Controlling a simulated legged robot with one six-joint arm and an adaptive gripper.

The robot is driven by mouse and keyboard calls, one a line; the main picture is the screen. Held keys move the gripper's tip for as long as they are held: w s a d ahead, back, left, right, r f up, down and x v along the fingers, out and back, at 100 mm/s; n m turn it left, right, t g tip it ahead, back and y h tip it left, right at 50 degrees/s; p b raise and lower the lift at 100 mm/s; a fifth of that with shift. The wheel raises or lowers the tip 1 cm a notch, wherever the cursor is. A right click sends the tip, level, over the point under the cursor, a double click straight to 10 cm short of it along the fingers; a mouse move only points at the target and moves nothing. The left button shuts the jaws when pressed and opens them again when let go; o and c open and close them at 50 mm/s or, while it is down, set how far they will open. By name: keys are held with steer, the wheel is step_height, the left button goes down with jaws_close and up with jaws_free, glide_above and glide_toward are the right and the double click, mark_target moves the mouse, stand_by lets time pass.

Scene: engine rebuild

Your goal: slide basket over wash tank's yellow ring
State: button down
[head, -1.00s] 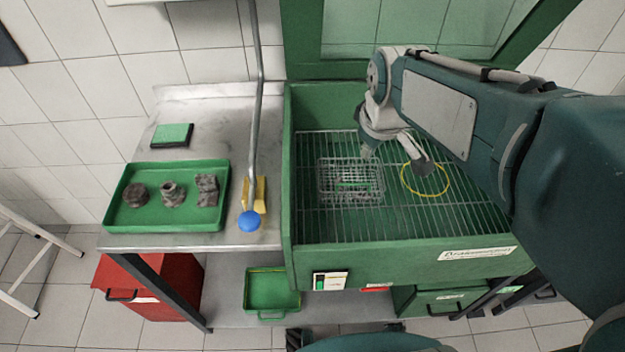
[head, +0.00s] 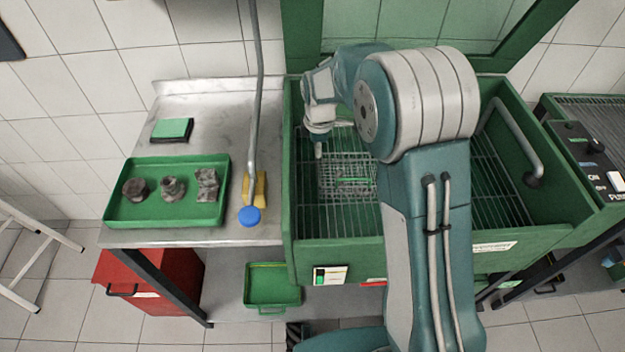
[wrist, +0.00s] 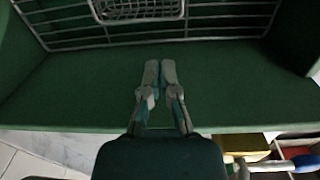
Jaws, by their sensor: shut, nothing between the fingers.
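The wire basket (head: 345,180) rests on the rack inside the green wash tank (head: 340,249), on its left side in the head view. My gripper (head: 318,152) is by the basket's back left corner, over the left part of the tank, and does not appear to hold the basket. In the wrist view my gripper (wrist: 160,68) shows its two fingers together with nothing between them. There the basket (wrist: 138,10) is at the top edge, apart from the fingertips. The yellow ring is hidden behind my arm in the head view.
Left of the tank is a steel bench with a green tray (head: 165,216) of engine parts, a green-topped pad (head: 172,129) and a yellow sponge (head: 261,186). A pipe with a blue end (head: 249,216) hangs near the tank's left wall. A control panel (head: 597,170) is at right.

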steer(key=n, duration=0.2)
glide_above(313, 188)
step_height(313, 188, down, 4)
steer(key=f, duration=0.1)
step_height(313, 188, down, 9)
steer(key=shift+a+f, duration=0.1)
steer(key=d, duration=0.8)
steer(key=w+d, duration=0.1)
steer(key=d, duration=0.8)
steer(key=w+d, duration=0.1)
steer(key=d, duration=0.7)
steer(key=shift+w+d, duration=0.15)
steer(key=shift+w, duration=0.1)
